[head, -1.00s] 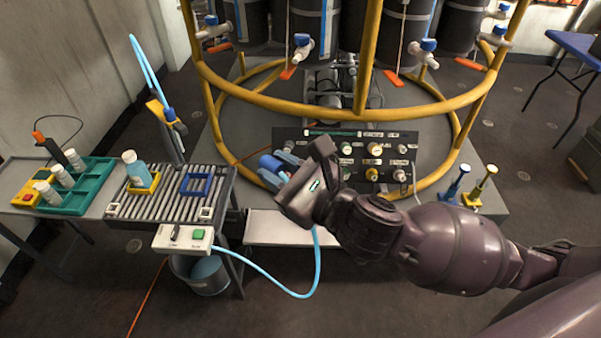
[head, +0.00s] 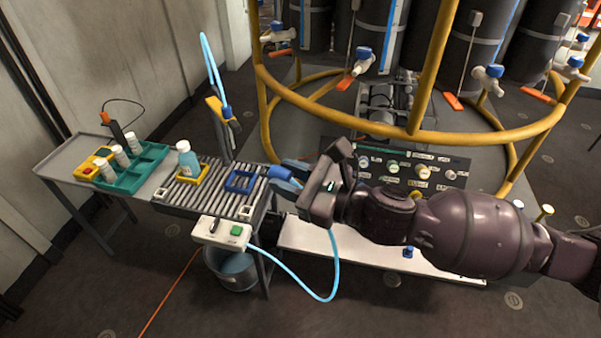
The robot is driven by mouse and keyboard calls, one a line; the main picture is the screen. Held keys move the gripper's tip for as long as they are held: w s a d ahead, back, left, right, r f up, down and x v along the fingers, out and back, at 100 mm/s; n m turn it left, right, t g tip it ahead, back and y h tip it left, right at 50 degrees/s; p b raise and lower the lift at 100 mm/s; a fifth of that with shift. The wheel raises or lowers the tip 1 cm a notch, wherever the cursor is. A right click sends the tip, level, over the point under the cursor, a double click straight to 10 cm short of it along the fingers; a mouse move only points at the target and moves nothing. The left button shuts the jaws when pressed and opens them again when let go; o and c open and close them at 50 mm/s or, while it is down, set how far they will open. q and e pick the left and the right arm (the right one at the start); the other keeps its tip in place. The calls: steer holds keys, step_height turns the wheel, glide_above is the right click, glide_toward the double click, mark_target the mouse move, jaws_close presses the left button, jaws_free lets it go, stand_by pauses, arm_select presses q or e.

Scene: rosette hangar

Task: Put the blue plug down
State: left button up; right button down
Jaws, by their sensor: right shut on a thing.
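The blue plug (head: 280,173) is held in the jaws of my right gripper (head: 291,178), beside the right end of the roller table (head: 180,209). Its blue end sticks out to the left, towards the blue square frame (head: 240,181) on the rollers. The grey-blue fingertips close around it; the rest of the plug is hidden by the gripper. My left gripper is not in view.
A green rack (head: 132,178) stands left. A switch box (head: 222,232) fronts the table, its light-blue hose (head: 300,288) looping below my gripper. A yellow-railed stand (head: 340,124) rises behind.

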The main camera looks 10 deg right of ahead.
mark_target(280, 167)
steer(key=shift+w+a+f+n+g+y, duration=0.6)
steer(key=shift+w+a+f+n+g, duration=0.25)
steer(key=shift+f+g, duration=0.2)
